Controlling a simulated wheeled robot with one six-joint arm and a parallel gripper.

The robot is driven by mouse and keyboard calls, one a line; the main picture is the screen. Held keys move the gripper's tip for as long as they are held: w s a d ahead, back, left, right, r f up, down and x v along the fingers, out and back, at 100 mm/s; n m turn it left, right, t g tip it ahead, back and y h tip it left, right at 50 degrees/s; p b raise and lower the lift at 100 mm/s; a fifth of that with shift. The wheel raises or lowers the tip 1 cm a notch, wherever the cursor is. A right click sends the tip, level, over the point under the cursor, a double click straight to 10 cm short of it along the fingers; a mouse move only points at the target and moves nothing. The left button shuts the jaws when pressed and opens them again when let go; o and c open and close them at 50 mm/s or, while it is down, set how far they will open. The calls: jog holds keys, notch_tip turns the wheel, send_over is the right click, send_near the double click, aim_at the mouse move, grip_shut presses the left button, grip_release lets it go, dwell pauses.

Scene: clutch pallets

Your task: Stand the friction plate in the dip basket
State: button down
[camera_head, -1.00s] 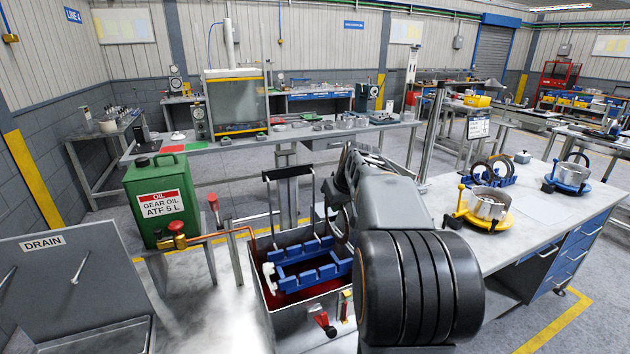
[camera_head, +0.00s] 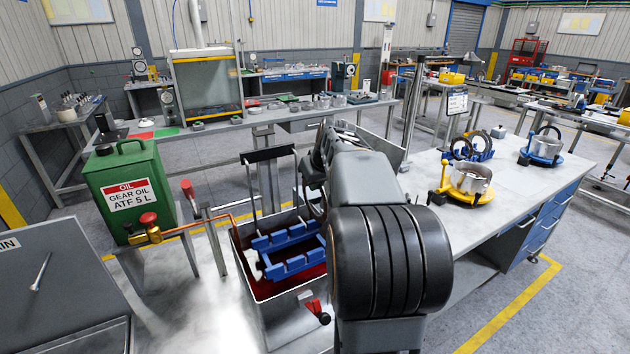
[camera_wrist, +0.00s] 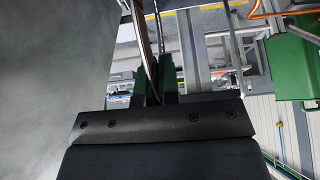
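The blue dip basket (camera_head: 291,263) with its black handle frame (camera_head: 268,155) sits in a metal tank of red oil. My gripper (camera_wrist: 154,78) shows in the wrist view with its two dark green fingers close together. The thin edge of the friction plate (camera_wrist: 145,40) rises between them, so the gripper appears shut on it. In the head view, part of the plate (camera_head: 313,203) shows edge-on beside the basket's right side, upright or nearly so. My arm hides the gripper and most of the plate there. I cannot tell whether the plate touches the basket.
A copper pipe with a red-handled valve (camera_head: 148,222) runs from the green oil can (camera_head: 127,190) toward the tank (camera_head: 285,318). The right bench (camera_head: 435,205) carries a yellow fixture (camera_head: 466,201), a blue rack with rings (camera_head: 482,153) and a blue fixture (camera_head: 540,156).

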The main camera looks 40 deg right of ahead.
aim_at(314, 213)
jog(key=shift+f+b, duration=3.8)
jog(key=shift+f, duration=1.05)
jog(key=c, duration=1.3)
grip_release()
jog(key=shift+o, duration=0.2)
jog(key=shift+r, duration=0.15)
notch_tip(314, 213, up, 8)
jog(key=p, duration=0.6)
